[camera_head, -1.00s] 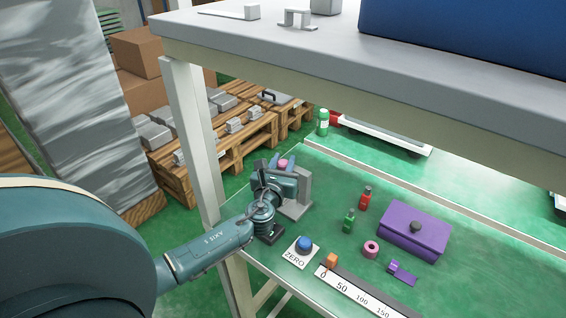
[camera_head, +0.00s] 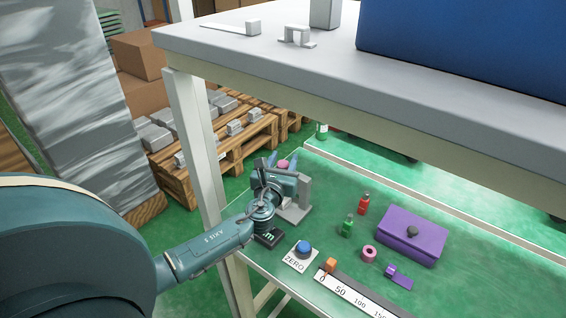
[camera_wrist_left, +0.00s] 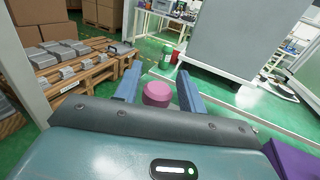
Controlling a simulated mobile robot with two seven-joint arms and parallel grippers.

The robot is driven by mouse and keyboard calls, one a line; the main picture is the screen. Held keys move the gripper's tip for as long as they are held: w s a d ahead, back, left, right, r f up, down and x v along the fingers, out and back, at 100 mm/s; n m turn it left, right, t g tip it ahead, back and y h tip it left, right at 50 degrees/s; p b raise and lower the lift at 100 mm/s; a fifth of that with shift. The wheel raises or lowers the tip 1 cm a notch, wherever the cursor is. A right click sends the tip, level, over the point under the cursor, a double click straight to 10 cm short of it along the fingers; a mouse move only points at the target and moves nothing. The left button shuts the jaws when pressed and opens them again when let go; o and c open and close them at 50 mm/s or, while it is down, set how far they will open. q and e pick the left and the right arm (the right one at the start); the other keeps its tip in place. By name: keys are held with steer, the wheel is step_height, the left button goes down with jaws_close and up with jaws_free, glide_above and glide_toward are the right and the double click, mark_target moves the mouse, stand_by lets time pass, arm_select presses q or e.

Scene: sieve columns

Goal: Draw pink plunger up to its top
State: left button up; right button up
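The pink plunger's round knob (camera_wrist_left: 157,94) sits between the two blue fingers of my left gripper (camera_wrist_left: 160,88) in the left wrist view. A narrow gap shows on each side of the knob, so the gripper looks open around it. In the head view the knob (camera_head: 283,164) shows small beyond my left gripper (camera_head: 282,161), beside a grey stand (camera_head: 305,190). The plunger's shaft and body are hidden behind my gripper and wrist. My right gripper is in neither view.
A grey shelf (camera_head: 290,55) overhangs the table.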

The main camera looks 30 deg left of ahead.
arm_select(q)
steer(key=shift+o, duration=0.9)
steer(key=shift+f, duration=0.1)
steer(key=shift+s, duration=0.25)
steer(key=v, duration=1.2)
steer(key=shift+s+b, duration=0.35)
steer(key=shift+d, duration=0.2)
